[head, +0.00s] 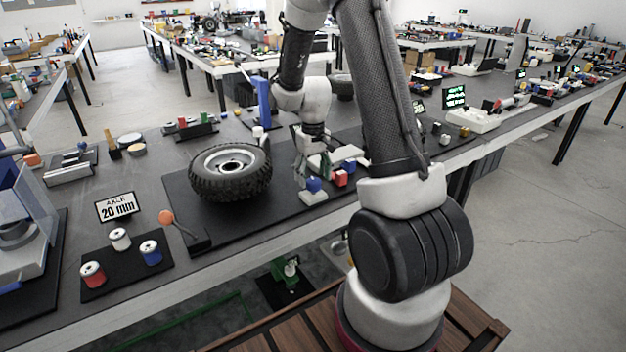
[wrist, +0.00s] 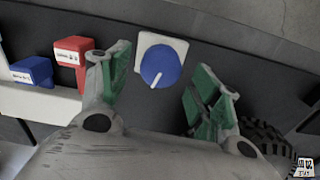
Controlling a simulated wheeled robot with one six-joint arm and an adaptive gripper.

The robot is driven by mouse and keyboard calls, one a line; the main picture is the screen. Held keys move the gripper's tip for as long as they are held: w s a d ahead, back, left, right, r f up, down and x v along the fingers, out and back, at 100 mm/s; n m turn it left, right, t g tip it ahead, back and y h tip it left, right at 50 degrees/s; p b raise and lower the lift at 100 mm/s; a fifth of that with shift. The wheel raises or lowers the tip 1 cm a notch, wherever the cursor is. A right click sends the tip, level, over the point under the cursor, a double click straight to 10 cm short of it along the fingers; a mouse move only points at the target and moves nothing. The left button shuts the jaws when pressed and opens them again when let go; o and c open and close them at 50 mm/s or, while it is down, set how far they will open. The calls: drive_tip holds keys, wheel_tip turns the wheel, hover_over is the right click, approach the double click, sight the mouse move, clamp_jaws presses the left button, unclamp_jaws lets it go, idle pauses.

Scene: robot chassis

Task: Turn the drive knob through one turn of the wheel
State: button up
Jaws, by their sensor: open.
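The drive knob is a round blue dial (wrist: 160,65) with a white pointer line on a white square plate (wrist: 178,43). In the wrist view its line points down and slightly left. The knob also shows in the head view (head: 313,184), at the front edge of the black mat. My gripper (wrist: 160,82) is open, with one green-padded finger on each side of the knob and gaps showing; contact cannot be told. In the head view my gripper (head: 322,158) is just behind the knob. The wheel (head: 230,171), a black tyre with a pale rim, lies flat left of my gripper.
A red block (head: 340,179) and a blue block (head: 349,165) sit close to the right of the knob. Bare black mat (head: 268,222) lies before the wheel.

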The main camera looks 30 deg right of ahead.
sight(312, 179)
drive_tip(key=shift+f, duration=1.1)
drive_tip(key=c, duration=1)
drive_tip(key=shift+n, duration=1.6)
drive_tip(key=shift+r, duration=0.1)
drive_tip(key=o, duration=1)
drive_tip(key=shift+w, duration=0.1)
wheel_tip(312, 179, up, 12)
